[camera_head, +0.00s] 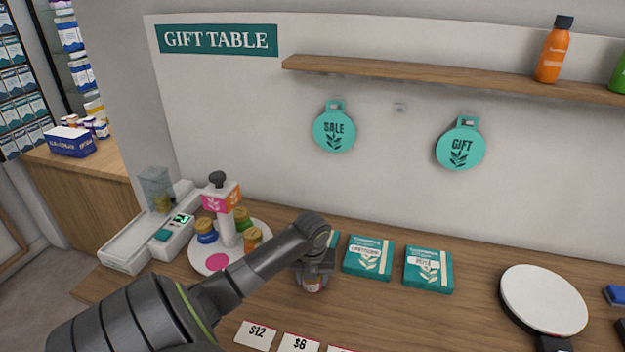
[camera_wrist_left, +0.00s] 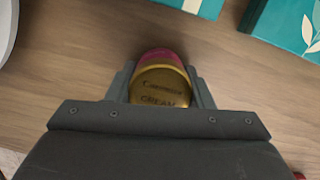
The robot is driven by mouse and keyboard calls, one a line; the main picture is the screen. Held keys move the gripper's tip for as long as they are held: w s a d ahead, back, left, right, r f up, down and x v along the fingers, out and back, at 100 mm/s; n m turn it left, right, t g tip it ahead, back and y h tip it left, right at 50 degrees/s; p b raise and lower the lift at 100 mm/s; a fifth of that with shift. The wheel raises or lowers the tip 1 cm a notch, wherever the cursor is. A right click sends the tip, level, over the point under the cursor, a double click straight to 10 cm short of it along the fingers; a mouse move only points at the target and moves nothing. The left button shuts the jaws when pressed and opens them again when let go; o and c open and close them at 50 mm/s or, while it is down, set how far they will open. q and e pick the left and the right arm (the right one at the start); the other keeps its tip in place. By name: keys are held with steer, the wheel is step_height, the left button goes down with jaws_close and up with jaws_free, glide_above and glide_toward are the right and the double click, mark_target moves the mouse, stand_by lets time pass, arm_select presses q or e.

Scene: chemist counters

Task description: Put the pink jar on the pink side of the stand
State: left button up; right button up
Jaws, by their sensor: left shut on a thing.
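My left gripper (camera_head: 314,268) is shut on the pink jar (camera_head: 313,285), low over the counter, right of the stand. In the left wrist view the jar's gold lid (camera_wrist_left: 160,88) and pink side (camera_wrist_left: 160,56) show between the fingers (camera_wrist_left: 160,96). I cannot tell whether the jar touches the counter. The stand (camera_head: 228,228) has a round white base, a post and a sign with pink and orange faces. A bare pink spot (camera_head: 217,261) is on its front left. Blue, green and orange jars stand around the post. My right gripper is not in view.
Teal boxes (camera_head: 368,257) lie behind and right of the gripper. Price cards (camera_head: 257,335) lie at the front. A white tray unit (camera_head: 128,246) is left of the stand. A round white disc (camera_head: 543,300) is at the right.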

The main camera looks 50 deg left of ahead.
arm_select(q)
steer(key=shift+f, duration=0.15)
steer(key=o, duration=1)
